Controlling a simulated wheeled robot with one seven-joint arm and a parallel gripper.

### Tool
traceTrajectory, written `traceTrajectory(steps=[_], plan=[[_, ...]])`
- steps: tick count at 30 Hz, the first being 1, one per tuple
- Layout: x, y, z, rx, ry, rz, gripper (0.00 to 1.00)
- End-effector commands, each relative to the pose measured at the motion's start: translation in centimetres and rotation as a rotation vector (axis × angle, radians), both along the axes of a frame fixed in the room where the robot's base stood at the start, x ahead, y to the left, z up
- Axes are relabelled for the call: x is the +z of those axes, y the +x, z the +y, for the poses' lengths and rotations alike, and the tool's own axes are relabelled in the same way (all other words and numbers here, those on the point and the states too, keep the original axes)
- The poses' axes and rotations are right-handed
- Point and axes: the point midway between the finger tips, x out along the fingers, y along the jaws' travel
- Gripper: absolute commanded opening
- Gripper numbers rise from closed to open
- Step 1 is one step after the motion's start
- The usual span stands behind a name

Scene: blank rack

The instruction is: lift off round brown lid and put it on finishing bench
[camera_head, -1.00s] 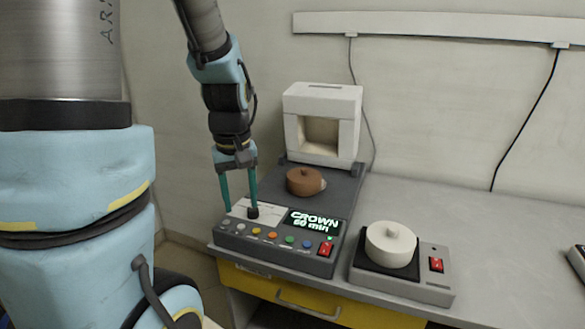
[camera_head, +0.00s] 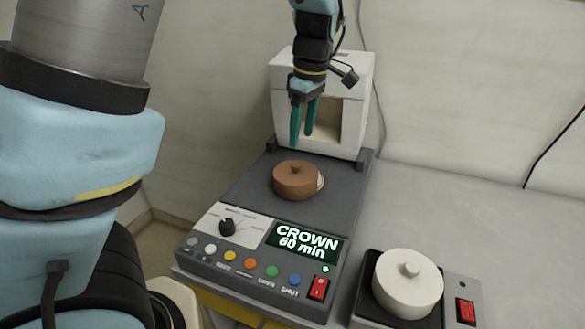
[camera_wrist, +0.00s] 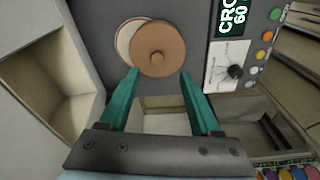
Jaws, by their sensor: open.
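The round brown lid (camera_head: 295,180) with a small knob on top sits on the dark top of the control unit, behind its display. A pale round edge shows at its right side in the head view. In the wrist view the brown lid (camera_wrist: 158,48) overlaps a pale disc (camera_wrist: 128,40), and it lies just beyond the fingertips. My gripper (camera_head: 303,142) is above and slightly behind the lid, fingers pointing down. Its teal fingers (camera_wrist: 158,75) are apart with nothing between them. I cannot tell which surface is the finishing bench.
A white open-fronted furnace (camera_head: 280,100) stands behind the lid. The unit's front carries a knob (camera_head: 228,227), several coloured buttons and a lit display (camera_head: 303,242) reading "CROWN 60 min". A white lidded pot (camera_head: 408,285) stands on a hot plate at right. The grey bench (camera_head: 450,210) is clear behind it.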

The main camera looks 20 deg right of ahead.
Motion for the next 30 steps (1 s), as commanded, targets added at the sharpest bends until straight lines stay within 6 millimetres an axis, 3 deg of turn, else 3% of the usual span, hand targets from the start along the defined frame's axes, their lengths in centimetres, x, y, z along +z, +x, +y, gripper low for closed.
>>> traceTrajectory(steps=[4, 11, 21, 30], plan=[[-2.3, 0.3, 0.3, 0.001, 0.003, 0.002, 0.64], [-3.9, 0.6, 0.4, 0.000, 0.001, 0.000, 0.64], [-8.2, 1.6, 0.7, -0.001, 0.003, 0.002, 0.64], [-8.6, 1.6, 0.6, -0.001, 0.000, 0.000, 0.63]])
